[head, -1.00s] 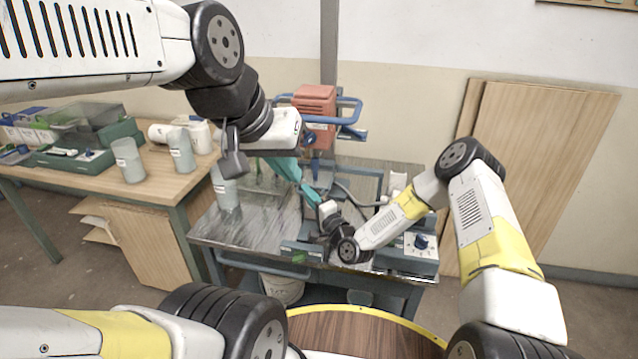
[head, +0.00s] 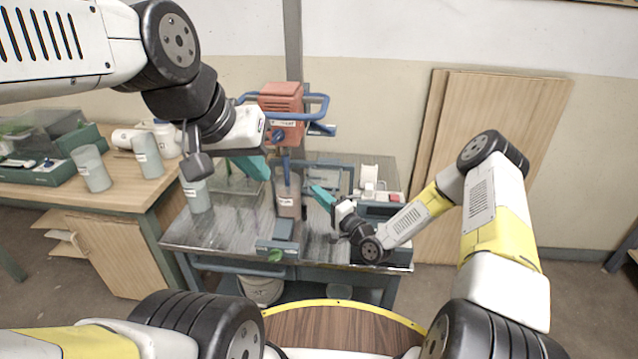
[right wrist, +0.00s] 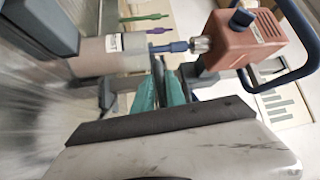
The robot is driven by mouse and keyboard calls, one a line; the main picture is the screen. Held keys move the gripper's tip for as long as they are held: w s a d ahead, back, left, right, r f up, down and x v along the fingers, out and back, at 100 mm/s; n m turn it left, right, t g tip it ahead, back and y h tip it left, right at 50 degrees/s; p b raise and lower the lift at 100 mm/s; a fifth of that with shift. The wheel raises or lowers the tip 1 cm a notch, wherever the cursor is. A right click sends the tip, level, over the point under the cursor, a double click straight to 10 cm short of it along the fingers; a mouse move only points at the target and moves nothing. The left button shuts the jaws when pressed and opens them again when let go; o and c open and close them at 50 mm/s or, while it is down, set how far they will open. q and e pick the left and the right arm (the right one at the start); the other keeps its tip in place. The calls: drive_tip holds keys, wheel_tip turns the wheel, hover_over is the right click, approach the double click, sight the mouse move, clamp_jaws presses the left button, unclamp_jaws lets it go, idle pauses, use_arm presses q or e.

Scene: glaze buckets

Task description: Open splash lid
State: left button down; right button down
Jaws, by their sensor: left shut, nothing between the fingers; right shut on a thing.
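The mixing stand's red motor head (head: 281,100) has a blue shaft running down to a labelled grey bucket (head: 288,200) on the metal bench. A grey-blue frame (head: 327,164), probably part of the splash lid, stands just behind and right of the bucket. My right gripper (head: 318,193) is right of the bucket; in the right wrist view its teal fingers (right wrist: 160,88) are shut on a thin dark part beside the bucket rim, probably the lid's edge or handle, mostly hidden. My left gripper (head: 252,167) is shut and empty, left of the shaft.
A control box with a red button (head: 395,197) stands at the bench's right. A grey cup (head: 197,195) stands at its left. A side table (head: 130,197) with cups and trays is further left. A small grey block (head: 278,236) lies at the front.

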drive_tip(key=shift+w+a+r, duration=0.1)
drive_tip(key=shift+r, duration=0.35)
drive_tip(key=c, duration=1.5)
unclamp_jaws()
drive_tip(key=shift+f, duration=0.1)
drive_tip(key=shift+f, duration=0.1)
drive_tip(key=v, duration=0.8)
